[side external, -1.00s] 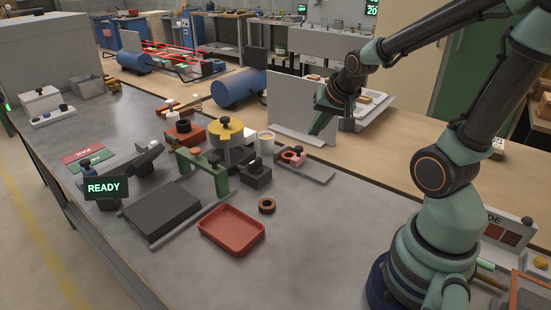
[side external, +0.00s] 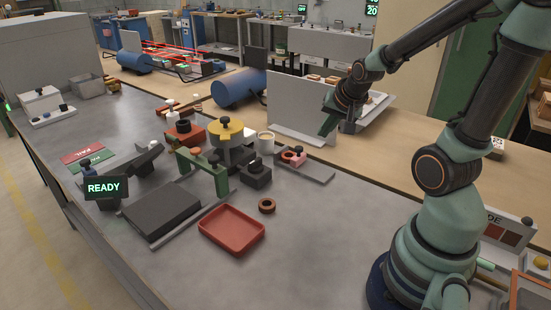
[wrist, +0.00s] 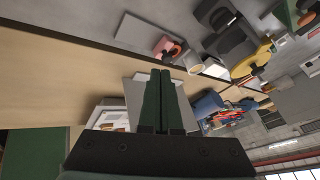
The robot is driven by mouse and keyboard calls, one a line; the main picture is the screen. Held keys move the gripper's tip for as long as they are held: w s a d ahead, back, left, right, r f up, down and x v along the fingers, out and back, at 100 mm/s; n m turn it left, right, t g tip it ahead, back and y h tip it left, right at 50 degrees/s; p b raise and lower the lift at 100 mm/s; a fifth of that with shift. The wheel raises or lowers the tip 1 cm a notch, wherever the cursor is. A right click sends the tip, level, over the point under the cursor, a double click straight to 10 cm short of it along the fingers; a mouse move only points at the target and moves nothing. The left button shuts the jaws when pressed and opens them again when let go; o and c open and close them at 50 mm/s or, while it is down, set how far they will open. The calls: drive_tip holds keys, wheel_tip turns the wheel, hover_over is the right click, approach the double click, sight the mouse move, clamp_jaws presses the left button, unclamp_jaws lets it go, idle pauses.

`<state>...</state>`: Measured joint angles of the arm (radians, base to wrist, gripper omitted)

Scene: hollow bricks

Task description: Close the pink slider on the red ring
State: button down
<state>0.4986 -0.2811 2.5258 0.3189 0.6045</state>
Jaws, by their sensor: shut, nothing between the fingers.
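The pink slider also shows in the wrist view (wrist: 166,47), near the top. My gripper (side external: 324,133) is shut and empty, raised beyond and to the right of the slider, clear of it. Its two green fingers lie together in the wrist view (wrist: 161,75).
A grey upright panel (side external: 300,105) stands behind the slider, close to my gripper. A yellow-topped fixture (side external: 226,130), a dark block (side external: 257,176) and a white cup (side external: 266,142) stand left. A brown ring (side external: 267,206) and red tray (side external: 232,230) lie in front. The bench right of them is clear.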

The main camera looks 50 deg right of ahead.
drive_tip(key=s+d+f+m+h, duration=0.1)
drive_tip(key=d+f+m, duration=0.1)
drive_tip(key=d+m, duration=0.15)
approach(299, 155)
drive_tip(key=shift+n, duration=0.45)
drive_tip(key=s+d+f, duration=0.1)
drive_tip(key=d, duration=0.1)
drive_tip(key=s+d+f, duration=0.1)
drive_tip(key=d+f, duration=0.1)
drive_tip(key=shift+s+f, duration=0.15)
drive_tip(key=shift+f, duration=0.05)
drive_tip(key=shift+w+a+f, duration=0.1)
drive_tip(key=shift+w+a, duration=0.05)
drive_tip(key=shift+w, duration=0.45)
drive_tip(key=shift+w+a, duration=0.1)
drive_tip(key=shift+w, duration=0.5)
drive_tip(key=shift+w+a+f+y, duration=0.1)
drive_tip(key=shift+w+y, duration=0.2)
drive_tip(key=shift+w, duration=0.35)
drive_tip(key=shift+w, duration=0.1)
drive_tip(key=shift+w+a, duration=0.1)
drive_tip(key=shift+w, duration=0.45)
